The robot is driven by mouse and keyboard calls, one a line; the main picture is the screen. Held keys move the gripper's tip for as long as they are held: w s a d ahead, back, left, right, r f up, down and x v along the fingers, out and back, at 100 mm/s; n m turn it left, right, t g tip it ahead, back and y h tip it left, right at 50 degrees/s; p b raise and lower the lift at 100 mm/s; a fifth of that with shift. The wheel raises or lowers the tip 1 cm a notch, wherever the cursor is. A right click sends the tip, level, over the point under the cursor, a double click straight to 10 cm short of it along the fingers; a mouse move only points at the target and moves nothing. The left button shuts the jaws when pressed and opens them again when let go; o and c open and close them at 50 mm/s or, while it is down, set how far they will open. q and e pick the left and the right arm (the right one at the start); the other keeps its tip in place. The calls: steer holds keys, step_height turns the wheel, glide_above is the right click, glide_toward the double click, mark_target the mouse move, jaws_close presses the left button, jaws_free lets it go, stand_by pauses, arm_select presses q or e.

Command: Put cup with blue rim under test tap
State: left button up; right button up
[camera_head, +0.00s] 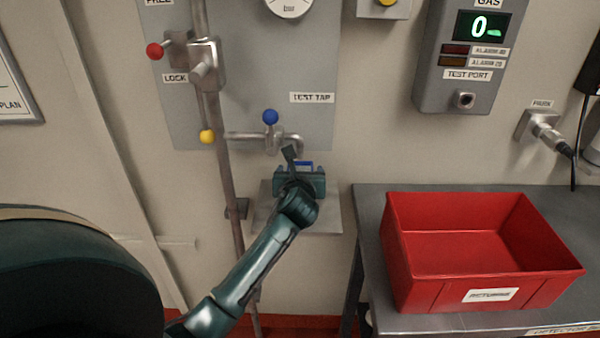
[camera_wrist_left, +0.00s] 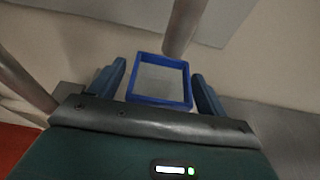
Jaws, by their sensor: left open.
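The cup with a blue rim (camera_wrist_left: 160,101) looks square from above in the left wrist view. In the head view only a bit of its blue rim (camera_head: 306,163) shows behind my left gripper (camera_head: 299,176). My left gripper is open, with one finger on each side of the cup; it also shows in the left wrist view (camera_wrist_left: 159,74). A narrow gap shows at the left finger; I cannot tell whether the right finger touches. The test tap (camera_head: 292,140), with a blue knob, has its spout (camera_wrist_left: 185,25) just over the cup's far edge. My right gripper is not in view.
A small grey shelf (camera_head: 325,222) is below the tap. A vertical pipe (camera_head: 222,130) with a red-knobbed lever stands left of it. A red bin (camera_head: 455,255) sits on the grey bench (camera_head: 368,215) at right. A gas detector (camera_head: 468,55) hangs above.

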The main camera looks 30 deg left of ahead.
arm_select(q)
steer(key=shift+r, duration=0.15)
steer(key=v, duration=1.2)
steer(key=s+d+f+n+h, duration=0.3)
steer(key=d+f+n, duration=0.1)
steer(key=f+n, duration=0.15)
steer(key=s+d+f+n+h, duration=0.2)
steer(key=d+f+n+h, duration=0.15)
steer(key=f, duration=0.35)
steer(key=s+d+f+n+g+h, duration=0.1)
steer(key=s+d+f+n, duration=0.3)
steer(key=n, duration=0.5)
steer(key=s+d+f+n+g+h, duration=0.1)
steer(key=s+d+f+n+h, duration=0.2)
steer(key=s+n, duration=0.5)
steer(key=shift+s+d+f+n+p, duration=0.3)
steer(key=shift+d+f+n, duration=0.15)
steer(key=shift+f, duration=0.15)
